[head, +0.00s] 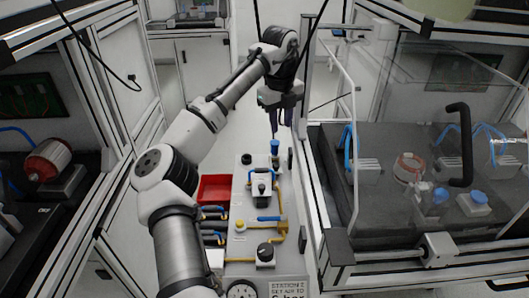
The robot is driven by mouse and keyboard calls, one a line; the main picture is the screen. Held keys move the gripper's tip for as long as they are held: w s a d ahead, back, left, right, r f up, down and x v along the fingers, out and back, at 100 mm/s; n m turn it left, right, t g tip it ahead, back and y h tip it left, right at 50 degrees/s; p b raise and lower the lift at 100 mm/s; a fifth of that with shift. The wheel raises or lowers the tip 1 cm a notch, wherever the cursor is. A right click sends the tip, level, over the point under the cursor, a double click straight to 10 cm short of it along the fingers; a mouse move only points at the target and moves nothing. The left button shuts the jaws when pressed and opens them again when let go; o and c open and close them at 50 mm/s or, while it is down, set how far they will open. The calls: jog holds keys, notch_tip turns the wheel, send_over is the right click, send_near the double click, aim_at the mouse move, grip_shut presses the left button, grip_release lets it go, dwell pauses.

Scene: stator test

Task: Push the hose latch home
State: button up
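My gripper (280,133) points down at the far end of the grey station panel (240,240). Its two dark fingers look apart, with nothing visible between them. A blue-topped fitting (274,147) stands just below the fingertips in the picture; I cannot tell whether they touch it. A blue hose (252,180) curves beside a grey block (261,187) on the panel. A blue lever (268,219) lies nearer, on yellow piping (279,230). Which part is the hose latch is too small to tell.
A red bin (215,189) and dark slots with blue-marked parts (213,223) lie left of the panel. A black knob (265,250) and gauge (241,291) are at the near end. A glass-walled enclosure (330,235) stands close on the right.

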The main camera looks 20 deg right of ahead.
aim_at(277, 164)
jog(key=shift+y, duration=0.3)
jog(key=f, duration=0.9)
jog(key=f+p, duration=0.1)
jog(key=f, duration=0.3)
jog(key=shift+s+a+f, duration=0.1)
jog(key=shift+a+f, duration=0.2)
jog(key=shift+a, duration=0.1)
grip_shut()
